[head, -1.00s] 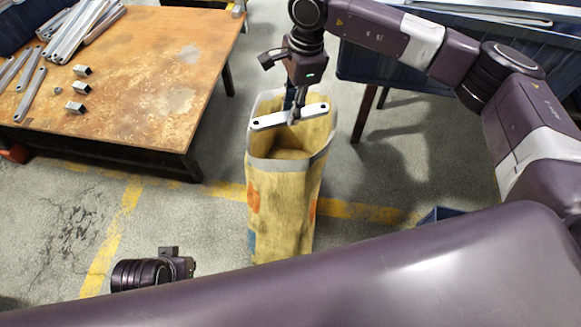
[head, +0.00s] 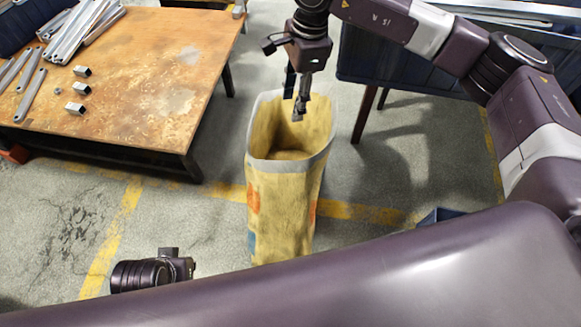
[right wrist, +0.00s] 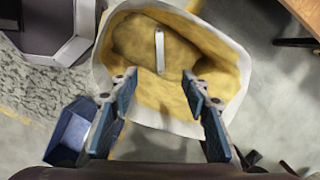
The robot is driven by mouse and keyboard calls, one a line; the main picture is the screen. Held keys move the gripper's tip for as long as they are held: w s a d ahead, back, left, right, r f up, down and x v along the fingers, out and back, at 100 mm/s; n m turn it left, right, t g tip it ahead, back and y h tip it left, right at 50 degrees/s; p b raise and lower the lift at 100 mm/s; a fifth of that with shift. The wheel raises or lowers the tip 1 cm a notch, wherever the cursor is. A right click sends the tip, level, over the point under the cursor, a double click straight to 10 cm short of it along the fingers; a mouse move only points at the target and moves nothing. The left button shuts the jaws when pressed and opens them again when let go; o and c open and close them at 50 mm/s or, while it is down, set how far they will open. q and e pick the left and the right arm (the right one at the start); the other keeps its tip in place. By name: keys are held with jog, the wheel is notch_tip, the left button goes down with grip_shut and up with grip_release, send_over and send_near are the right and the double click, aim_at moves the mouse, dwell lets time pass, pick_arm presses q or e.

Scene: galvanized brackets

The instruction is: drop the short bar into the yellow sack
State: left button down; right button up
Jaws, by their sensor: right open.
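The yellow sack (head: 283,208) stands upright and open on the floor in the middle of the head view. My right gripper (head: 299,116) is over its mouth, open and empty. In the right wrist view the right gripper's fingers (right wrist: 163,85) are spread apart above the sack (right wrist: 218,52). The short bar (right wrist: 159,52) shows between and beyond the fingertips, inside the sack's mouth. It is hidden in the head view. Part of my left arm (head: 150,273) shows at the lower left of the head view, but whether its gripper's fingers are open is not clear.
A worn table (head: 130,75) at the left carries several long metal bars (head: 85,27) and small square tube pieces (head: 75,107). A dark blue container (head: 400,75) is at the upper right. Open floor with yellow lines surrounds the sack.

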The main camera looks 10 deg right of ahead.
notch_tip(320, 180, up, 8)
jog(key=d, duration=0.1)
jog(key=shift+d+r, duration=0.15)
jog(key=shift+r, duration=0.1)
dwell(0.4)
